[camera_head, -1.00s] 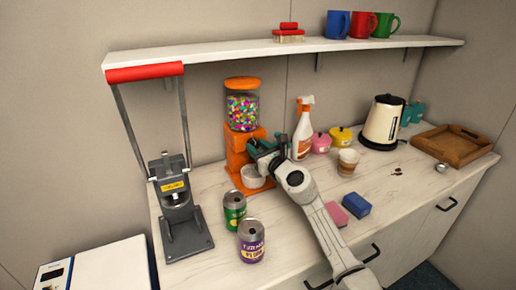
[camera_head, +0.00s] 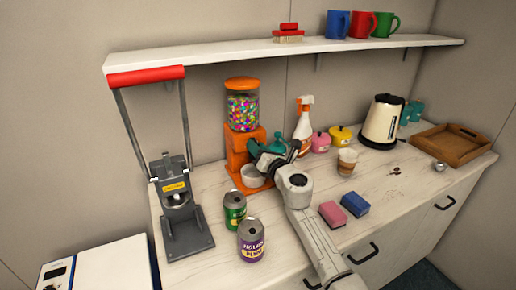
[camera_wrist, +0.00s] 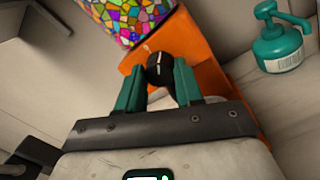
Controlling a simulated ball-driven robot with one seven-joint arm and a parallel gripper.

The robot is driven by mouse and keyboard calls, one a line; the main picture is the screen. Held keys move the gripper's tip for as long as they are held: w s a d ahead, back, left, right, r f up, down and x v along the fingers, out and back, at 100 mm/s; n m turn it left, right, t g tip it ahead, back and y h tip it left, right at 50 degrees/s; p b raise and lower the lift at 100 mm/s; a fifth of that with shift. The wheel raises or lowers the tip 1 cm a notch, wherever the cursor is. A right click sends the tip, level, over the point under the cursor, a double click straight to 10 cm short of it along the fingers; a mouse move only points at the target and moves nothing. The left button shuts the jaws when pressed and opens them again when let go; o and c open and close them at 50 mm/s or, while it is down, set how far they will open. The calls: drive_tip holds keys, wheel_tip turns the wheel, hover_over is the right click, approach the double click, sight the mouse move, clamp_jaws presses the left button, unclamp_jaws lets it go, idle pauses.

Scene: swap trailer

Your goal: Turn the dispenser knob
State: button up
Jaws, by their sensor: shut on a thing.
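The orange dispenser (camera_head: 238,146) stands on the counter with a clear globe of colourful candy (camera_head: 242,110) on top. It also shows in the wrist view (camera_wrist: 198,50). Its black knob (camera_wrist: 160,68) is on the orange front, between my teal fingertips. My gripper (camera_wrist: 160,82) is shut on the knob. In the head view my gripper (camera_head: 262,158) is at the dispenser's front right side, and my wrist hides the knob there. A pale bowl (camera_head: 253,177) sits at the foot of the dispenser.
Two cans (camera_head: 251,241) stand in front of the dispenser. A teal pump bottle (camera_wrist: 277,40) stands right of it. A spray bottle (camera_head: 303,125), a paper cup (camera_head: 347,161) and sponges (camera_head: 355,204) are to the right. A can crusher (camera_head: 180,210) is left. A shelf (camera_head: 210,57) runs above.

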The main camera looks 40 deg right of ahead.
idle(0.3)
drive_tip(key=o, duration=1)
drive_tip(key=shift+o, duration=0.2)
drive_tip(key=p+v, duration=0.2)
drive_tip(key=v, duration=0.8)
drive_tip(key=shift+s+p, duration=0.35)
drive_tip(key=shift+a+f, duration=0.1)
